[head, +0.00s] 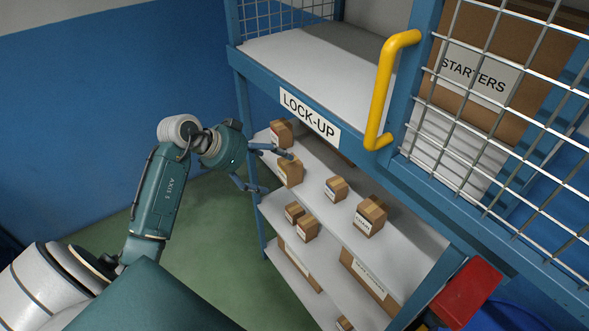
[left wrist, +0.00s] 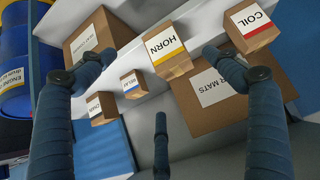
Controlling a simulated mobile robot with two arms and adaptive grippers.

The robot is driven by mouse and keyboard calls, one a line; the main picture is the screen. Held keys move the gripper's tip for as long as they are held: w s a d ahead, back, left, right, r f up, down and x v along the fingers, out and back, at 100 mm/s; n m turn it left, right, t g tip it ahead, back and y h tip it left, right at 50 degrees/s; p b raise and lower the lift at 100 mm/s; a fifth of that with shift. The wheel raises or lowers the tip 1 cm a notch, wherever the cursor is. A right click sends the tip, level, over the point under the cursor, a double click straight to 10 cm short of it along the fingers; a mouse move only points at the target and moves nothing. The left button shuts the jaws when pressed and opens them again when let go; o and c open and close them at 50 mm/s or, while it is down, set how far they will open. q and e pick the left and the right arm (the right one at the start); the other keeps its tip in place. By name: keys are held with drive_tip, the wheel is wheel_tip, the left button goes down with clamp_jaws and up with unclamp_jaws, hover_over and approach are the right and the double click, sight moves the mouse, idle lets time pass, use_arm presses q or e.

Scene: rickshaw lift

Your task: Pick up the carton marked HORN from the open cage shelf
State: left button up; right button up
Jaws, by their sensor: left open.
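The HORN carton (left wrist: 172,62) is a small brown box with a white label edged in yellow. In the left wrist view it stands at the shelf edge, between and beyond my spread fingers. In the head view it appears to be the yellow-edged carton (head: 290,171) on the upper open shelf (head: 318,178) under the LOCK-UP sign. My left gripper (head: 270,171) is open and empty at the left end of that shelf, in front of the carton. One finger passes just above the carton in the head view; contact cannot be told. My right gripper is not in view.
The red-labelled COIL carton (left wrist: 252,30) stands beside HORN. Other small cartons (head: 370,215) share the shelves; large boxes (left wrist: 212,98) lie below. The LOCK-UP sign beam (head: 309,113) runs above. A mesh door (head: 490,85) with yellow handle (head: 384,90) is at right. Green floor at left is clear.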

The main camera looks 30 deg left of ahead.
sight(284, 171)
use_arm(q)
drive_tip(key=x, duration=0.4)
drive_tip(key=shift+w+f, duration=0.1)
drive_tip(key=shift+w, duration=0.1)
drive_tip(key=shift+w+d+f+p, duration=0.15)
drive_tip(key=shift+w+p, duration=0.1)
drive_tip(key=shift+p, duration=0.15)
drive_tip(key=p+x, duration=0.1)
drive_tip(key=x, duration=0.3)
drive_tip(key=shift+w+f, duration=0.2)
drive_tip(key=shift+f, duration=0.05)
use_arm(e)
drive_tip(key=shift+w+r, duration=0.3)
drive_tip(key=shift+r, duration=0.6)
use_arm(q)
drive_tip(key=shift+s, duration=0.1)
drive_tip(key=shift+c, duration=0.5)
drive_tip(key=shift+r, duration=0.15)
drive_tip(key=c, duration=1.4)
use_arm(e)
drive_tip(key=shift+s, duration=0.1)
